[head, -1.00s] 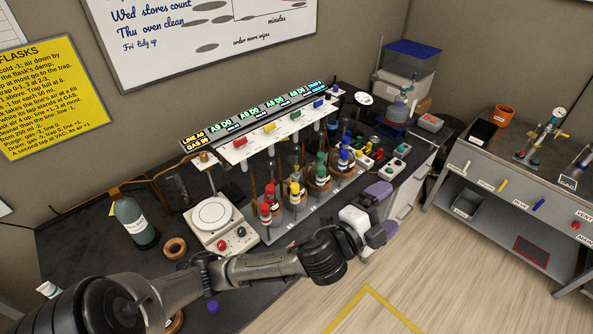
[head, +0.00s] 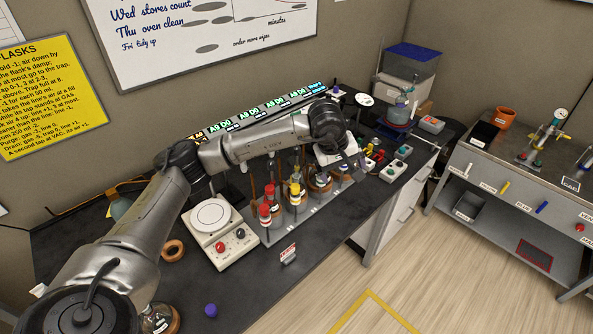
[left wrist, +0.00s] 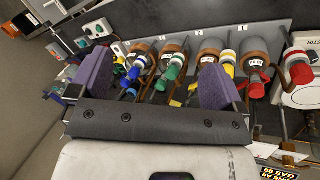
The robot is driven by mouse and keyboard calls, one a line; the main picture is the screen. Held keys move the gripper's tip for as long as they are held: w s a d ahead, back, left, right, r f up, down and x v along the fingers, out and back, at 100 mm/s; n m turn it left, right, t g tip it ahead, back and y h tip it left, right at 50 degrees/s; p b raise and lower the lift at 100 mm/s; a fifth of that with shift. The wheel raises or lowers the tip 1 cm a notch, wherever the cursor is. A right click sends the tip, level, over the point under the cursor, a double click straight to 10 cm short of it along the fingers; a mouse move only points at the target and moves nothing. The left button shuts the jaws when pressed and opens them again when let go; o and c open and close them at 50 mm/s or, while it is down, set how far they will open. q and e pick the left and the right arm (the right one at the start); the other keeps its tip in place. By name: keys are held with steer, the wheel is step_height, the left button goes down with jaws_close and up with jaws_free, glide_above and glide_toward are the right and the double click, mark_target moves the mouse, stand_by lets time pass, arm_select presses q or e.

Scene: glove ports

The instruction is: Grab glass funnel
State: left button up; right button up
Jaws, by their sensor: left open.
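I cannot pick out a glass funnel for certain in either view. My left gripper (head: 350,160) is over the bench, above the far end of the flask rack, and mostly hidden by its own wrist in the head view. In the left wrist view its two purple fingers (left wrist: 155,83) stand wide apart with nothing between them. Beyond them are flasks with blue (left wrist: 133,72), green (left wrist: 172,72), yellow (left wrist: 229,65) and red (left wrist: 257,80) tops. My right gripper is not in view.
A white balance-like plate device (head: 212,217) stands left of the rack (head: 310,217). A small red-and-white sign (head: 288,254) stands at the bench front. Small valve boxes (head: 392,170) lie right of the gripper. The front of the dark bench (head: 250,285) is mostly clear.

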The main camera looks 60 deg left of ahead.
arm_select(q)
steer(key=s+a+r+g+y, duration=0.1)
steer(key=s+a+y, duration=0.1)
steer(key=a, duration=0.4)
steer(key=s+a+r+g+y, duration=0.2)
steer(key=a+y, duration=0.1)
steer(key=a, duration=0.2)
glide_toward(297, 162)
steer(key=shift+s+d+f+n+b, duration=0.1)
steer(key=shift+s+f+n+b, duration=0.1)
steer(key=shift+f, duration=0.3)
steer(key=shift+s+f+n+b, duration=0.15)
steer(key=shift+s+f, duration=0.1)
steer(key=shift+f, duration=0.25)
steer(key=shift+x, duration=3.15)
steer(key=shift+w, duration=0.15)
steer(key=shift+r, duration=0.1)
steer(key=c, duration=1)
